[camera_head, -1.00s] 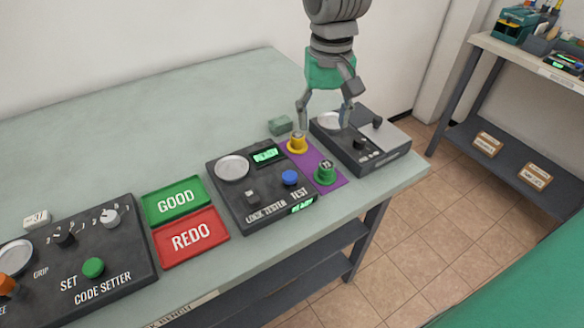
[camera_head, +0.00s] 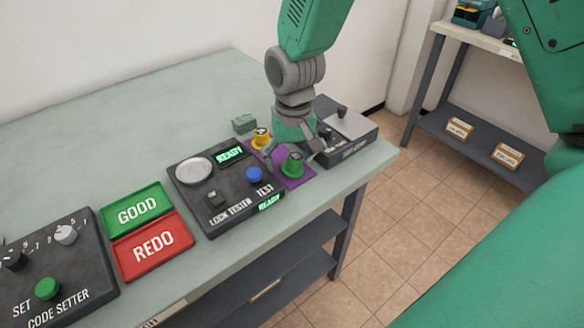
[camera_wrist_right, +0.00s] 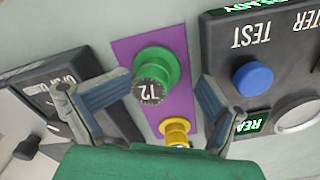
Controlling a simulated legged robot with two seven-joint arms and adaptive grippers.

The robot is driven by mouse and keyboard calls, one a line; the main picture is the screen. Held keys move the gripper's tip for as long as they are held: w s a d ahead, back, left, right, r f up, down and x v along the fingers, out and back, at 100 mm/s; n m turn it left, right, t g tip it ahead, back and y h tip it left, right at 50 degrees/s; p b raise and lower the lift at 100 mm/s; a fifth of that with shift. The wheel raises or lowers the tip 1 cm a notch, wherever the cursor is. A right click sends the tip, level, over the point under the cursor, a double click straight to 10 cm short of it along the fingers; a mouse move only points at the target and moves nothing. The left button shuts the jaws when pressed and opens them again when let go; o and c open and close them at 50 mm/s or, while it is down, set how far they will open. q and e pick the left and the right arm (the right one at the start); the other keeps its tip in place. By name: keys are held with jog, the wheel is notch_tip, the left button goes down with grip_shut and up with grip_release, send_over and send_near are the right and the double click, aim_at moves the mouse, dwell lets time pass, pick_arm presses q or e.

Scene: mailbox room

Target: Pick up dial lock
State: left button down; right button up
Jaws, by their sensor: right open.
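Two dial locks stand on a purple mat (camera_head: 301,182). The green dial lock (camera_head: 293,164) is at the near end and the yellow dial lock (camera_head: 261,138) at the far end. My right gripper (camera_head: 290,155) is open over the mat. In the wrist view its fingers (camera_wrist_right: 150,98) are spread on either side of the green lock, with nothing held. My left gripper is not in view.
The lock tester (camera_head: 222,205) with a blue button is left of the mat, and a dark device (camera_head: 350,150) is right of it. Green GOOD (camera_head: 137,209) and red REDO (camera_head: 152,245) trays and the code setter (camera_head: 75,275) lie further left. A small green block (camera_head: 243,123) sits behind.

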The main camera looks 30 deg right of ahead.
jog(key=shift+s+d+f, duration=0.2)
jog(key=shift+d+f, duration=0.35)
jog(key=shift+f, duration=0.05)
jog(key=shift+w+f, duration=0.2)
jog(key=shift+w, duration=0.3)
jog(key=c, duration=0.4)
jog(key=shift+a, duration=0.1)
jog(key=c, duration=0.5)
jog(key=shift+s+a+r, duration=0.25)
jog(key=shift+a, duration=0.25)
jog(key=shift+c, duration=0.7)
jog(key=shift+d, duration=0.2)
